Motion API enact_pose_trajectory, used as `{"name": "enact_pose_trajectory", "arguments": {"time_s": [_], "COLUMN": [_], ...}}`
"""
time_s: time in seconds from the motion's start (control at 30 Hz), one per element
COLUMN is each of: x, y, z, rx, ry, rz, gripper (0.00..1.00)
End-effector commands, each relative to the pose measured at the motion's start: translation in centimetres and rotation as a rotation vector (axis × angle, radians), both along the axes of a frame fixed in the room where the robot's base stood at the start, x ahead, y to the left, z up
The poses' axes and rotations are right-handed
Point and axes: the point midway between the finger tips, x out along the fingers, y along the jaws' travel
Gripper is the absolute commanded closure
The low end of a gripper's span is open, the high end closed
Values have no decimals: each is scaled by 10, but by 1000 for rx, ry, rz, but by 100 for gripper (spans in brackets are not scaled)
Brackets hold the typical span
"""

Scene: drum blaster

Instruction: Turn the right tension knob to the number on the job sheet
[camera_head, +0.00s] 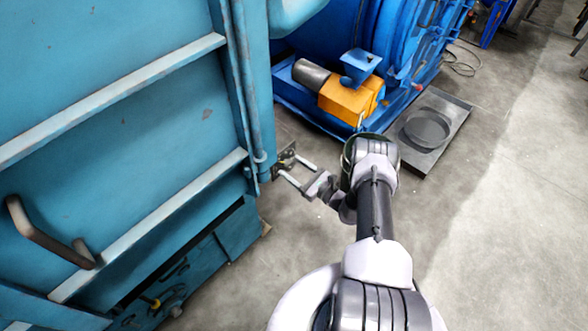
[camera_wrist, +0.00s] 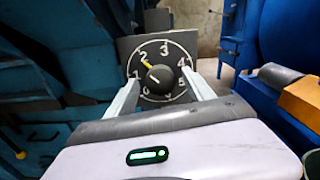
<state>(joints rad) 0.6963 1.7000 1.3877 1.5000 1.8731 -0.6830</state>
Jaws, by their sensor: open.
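In the wrist view the knob (camera_wrist: 160,77) is a round dark dial on a dark square plate (camera_wrist: 128,45), with white numerals around it. A yellow mark lies at its upper left, near the 2, and a short pale mark shows near its middle. My gripper (camera_wrist: 161,76) is open, one finger at each side of the dial. The gap between fingertips and knob is hard to judge. In the head view my gripper (camera_head: 288,164) reaches to the small plate (camera_head: 285,157) at the teal machine's edge. No job sheet is visible.
The teal machine (camera_head: 120,110) with ribs and a bent handle (camera_head: 45,235) fills the left. A blue machine with an orange motor housing (camera_head: 347,101) stands behind. A flat metal plate (camera_head: 428,130) lies on the floor. The concrete floor at right is clear.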

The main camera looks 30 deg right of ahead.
Motion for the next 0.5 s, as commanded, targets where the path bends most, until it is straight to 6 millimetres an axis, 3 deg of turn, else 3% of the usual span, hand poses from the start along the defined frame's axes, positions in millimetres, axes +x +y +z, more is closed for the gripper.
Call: {"name": "enact_pose_trajectory", "arguments": {"time_s": [0.07, 0.37, 0.5], "x": [0, 0, -1], "y": [0, 0, 0], "z": [0, 0, 0], "rx": [0, 0, 6], "ry": [0, 0, 2], "rz": [0, 1, 1], "gripper": [43, 100, 100]}}
